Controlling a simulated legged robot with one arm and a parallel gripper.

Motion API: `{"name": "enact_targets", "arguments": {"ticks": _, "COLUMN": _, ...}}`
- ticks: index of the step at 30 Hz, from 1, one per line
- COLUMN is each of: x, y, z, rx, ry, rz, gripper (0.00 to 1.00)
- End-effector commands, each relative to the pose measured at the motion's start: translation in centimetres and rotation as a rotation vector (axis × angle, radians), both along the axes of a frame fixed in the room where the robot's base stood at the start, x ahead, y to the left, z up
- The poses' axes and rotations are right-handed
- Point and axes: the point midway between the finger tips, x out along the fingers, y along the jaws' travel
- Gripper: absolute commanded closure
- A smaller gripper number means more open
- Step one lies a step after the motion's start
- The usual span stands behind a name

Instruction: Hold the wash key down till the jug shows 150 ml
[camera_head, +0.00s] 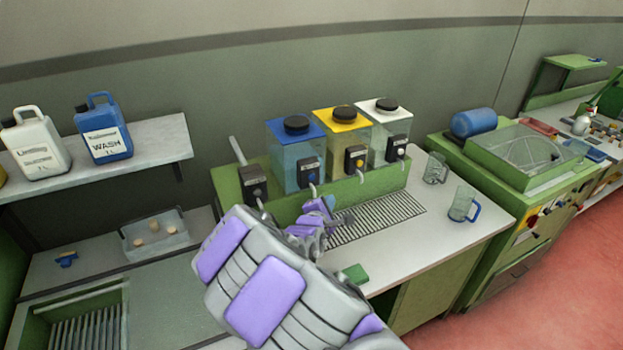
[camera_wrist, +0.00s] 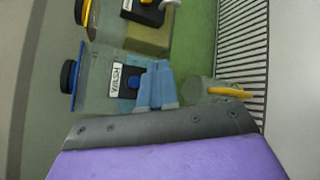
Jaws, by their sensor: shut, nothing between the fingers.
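The wash dispenser (camera_head: 290,160) is a clear tank with a blue lid. In the wrist view its WASH label (camera_wrist: 117,78) and blue wash key (camera_wrist: 134,82) show on a dark tap block. My gripper (camera_wrist: 158,66) is shut and empty, its blue-grey fingers just beside the key. I cannot tell whether they touch it. In the head view my gripper (camera_head: 327,203) is in front of and below that tap. A clear jug with a yellow handle (camera_wrist: 232,92) stands beside the fingers, by the slatted drain. Its level and marks cannot be read.
Yellow-lidded (camera_head: 341,135) and white-lidded (camera_head: 383,125) dispensers stand to the right. A clear jug (camera_head: 435,169) and a blue-handled jug (camera_head: 461,206) stand on the right counter. A green block (camera_head: 355,273) lies near the front edge. The drain grating (camera_head: 385,217) is clear on its right.

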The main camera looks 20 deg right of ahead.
Motion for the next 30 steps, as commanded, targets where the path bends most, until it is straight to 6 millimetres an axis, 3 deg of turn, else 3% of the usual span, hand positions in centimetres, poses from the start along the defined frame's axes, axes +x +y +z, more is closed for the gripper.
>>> {"name": "enact_targets", "arguments": {"ticks": 15, "x": 6.0, "y": 0.1, "z": 0.1, "rx": 0.006, "ry": 0.001, "rz": -0.003, "gripper": 1.00}}
{"name": "enact_targets", "arguments": {"ticks": 30, "x": 8.3, "y": 0.2, "z": 0.2, "rx": 0.003, "ry": -0.001, "rz": -0.003, "gripper": 1.00}}
